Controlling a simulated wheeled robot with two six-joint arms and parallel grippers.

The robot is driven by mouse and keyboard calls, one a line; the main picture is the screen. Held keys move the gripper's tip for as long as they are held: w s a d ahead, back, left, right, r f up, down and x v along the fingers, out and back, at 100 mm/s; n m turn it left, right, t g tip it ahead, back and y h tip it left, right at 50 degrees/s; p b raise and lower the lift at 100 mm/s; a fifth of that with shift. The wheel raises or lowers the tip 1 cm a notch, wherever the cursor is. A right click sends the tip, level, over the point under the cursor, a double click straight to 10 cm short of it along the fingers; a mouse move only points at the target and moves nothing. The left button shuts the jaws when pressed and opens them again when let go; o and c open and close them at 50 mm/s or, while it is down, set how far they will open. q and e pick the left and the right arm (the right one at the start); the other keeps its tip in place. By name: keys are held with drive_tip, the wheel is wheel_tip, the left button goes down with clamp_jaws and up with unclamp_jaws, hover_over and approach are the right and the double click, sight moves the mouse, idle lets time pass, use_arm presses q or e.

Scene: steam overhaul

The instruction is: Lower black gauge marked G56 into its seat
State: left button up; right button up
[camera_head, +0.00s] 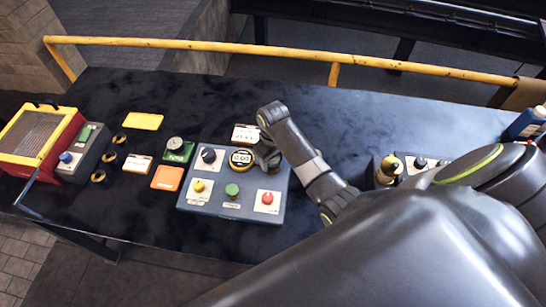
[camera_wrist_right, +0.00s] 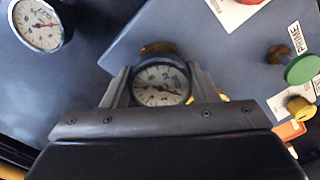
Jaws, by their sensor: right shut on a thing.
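My right gripper (camera_wrist_right: 160,85) is shut on a round gauge with a black rim and a pale dial (camera_wrist_right: 159,86). In the wrist view the dial faces the camera between the two fingers, and a brass-coloured part shows just behind it. I cannot read a G56 mark on it. In the head view the right gripper (camera_head: 267,154) is at the upper right part of the blue-grey panel (camera_head: 215,208), and the arm comes in from the right. Whether the gauge touches the panel is hidden. My left gripper is not in view.
The panel carries yellow (camera_head: 199,186), green (camera_head: 231,189) and red (camera_head: 267,198) buttons, close by the gripper. Several rings, plates and a red-yellow box (camera_head: 57,140) stand left. A yellow rail (camera_head: 250,48) runs behind.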

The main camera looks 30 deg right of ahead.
drive_tip(key=shift+f, duration=0.25)
idle(0.3)
drive_tip(key=o, duration=1.2)
drive_tip(key=shift+c, duration=0.2)
drive_tip(key=shift+o, duration=0.3)
drive_tip(key=shift+o, duration=1.2)
drive_tip(key=shift+r, duration=0.1)
drive_tip(key=shift+r, duration=3.25)
